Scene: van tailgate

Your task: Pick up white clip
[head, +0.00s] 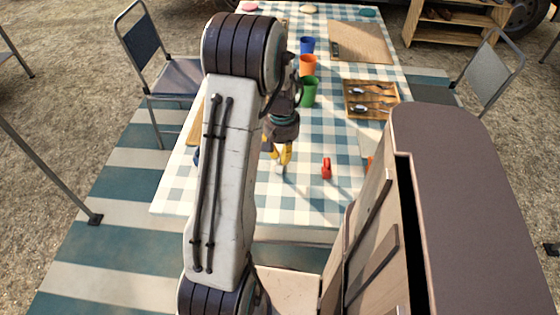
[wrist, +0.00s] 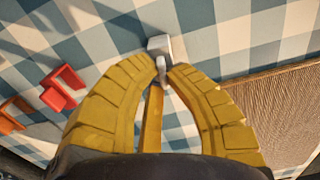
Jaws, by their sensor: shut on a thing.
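The white clip (wrist: 160,45) shows in the wrist view between the tips of my gripper (wrist: 163,69). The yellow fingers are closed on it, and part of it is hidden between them. In the head view my gripper (head: 281,157) points down over the near part of the checked tablecloth, with a small pale piece of the clip (head: 279,169) just below the fingertips. I cannot tell whether the clip touches the cloth.
A red clip (head: 326,168) lies to the right on the table (head: 233,207), and an orange one (wrist: 12,115) shows beyond it in the wrist view. Green, orange and blue cups, a cutlery tray (head: 348,98) and a board (head: 360,40) stand farther back. Chairs flank the table.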

